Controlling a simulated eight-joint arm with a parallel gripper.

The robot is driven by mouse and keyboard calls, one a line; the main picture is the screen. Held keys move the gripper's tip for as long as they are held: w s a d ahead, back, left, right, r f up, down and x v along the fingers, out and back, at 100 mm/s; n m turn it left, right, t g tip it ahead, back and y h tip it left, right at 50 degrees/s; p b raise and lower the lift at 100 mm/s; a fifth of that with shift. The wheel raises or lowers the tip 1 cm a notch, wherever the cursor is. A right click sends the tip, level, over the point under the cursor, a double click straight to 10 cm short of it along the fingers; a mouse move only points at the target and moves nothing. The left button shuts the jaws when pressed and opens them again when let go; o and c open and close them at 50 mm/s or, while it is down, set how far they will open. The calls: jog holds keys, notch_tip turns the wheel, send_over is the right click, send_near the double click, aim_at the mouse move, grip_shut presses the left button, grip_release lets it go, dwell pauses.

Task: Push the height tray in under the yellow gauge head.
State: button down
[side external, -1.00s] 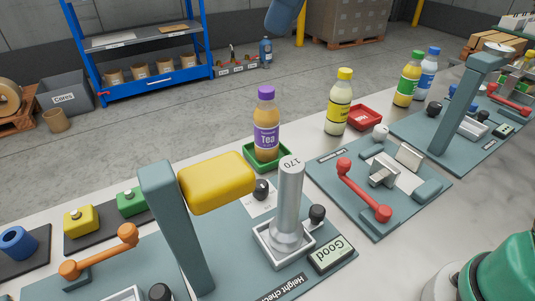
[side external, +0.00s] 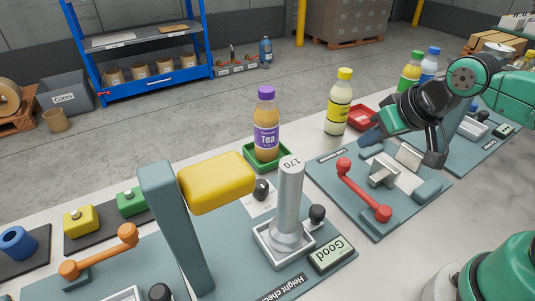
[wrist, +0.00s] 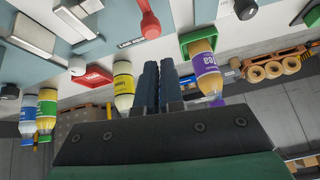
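The height tray (side external: 262,246) is a small white tray on the teal height check board, with a grey metal cylinder marked 170 (side external: 290,205) upright in it. A black knob (side external: 317,214) stands at its right side. The yellow gauge head (side external: 217,183) hangs from a teal post (side external: 172,225) to the left; the tray is right of it, not beneath it. My gripper (side external: 371,137) is over the neighbouring station, right of and behind the tray, apart from it. In the wrist view its two dark fingers (wrist: 160,85) are close together with nothing visibly held.
A tea bottle (side external: 266,128) stands in a green tray (side external: 251,152) behind the height board. A yellow-labelled bottle (side external: 339,105) and a red tray (side external: 362,117) are near my gripper. A red lever (side external: 362,190) lies on the neighbouring board. A "Good" display (side external: 331,254) sits right of the height tray.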

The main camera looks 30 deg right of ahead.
aim_at(290, 224)
jog(key=f+m+g+y, duration=0.1)
jog(key=f+m+g, duration=0.1)
jog(key=m, duration=0.4)
jog(key=s+a+f+m+g+y, duration=0.1)
jog(key=f+m+g, duration=0.1)
jog(key=f+m, duration=0.2)
jog(key=a+f+m+g+y, duration=0.1)
jog(key=f+m+g+y, duration=0.1)
jog(key=m, duration=0.6)
jog(key=shift+s+f, duration=0.25)
jog(key=shift+f, duration=0.3)
jog(key=a, duration=0.3)
jog(key=shift+w+f, duration=0.2)
jog(key=shift+f, duration=0.1)
jog(key=shift+w+a, duration=0.1)
jog(key=shift+a, duration=0.5)
jog(key=a, duration=0.9)
jog(key=shift+a, duration=0.25)
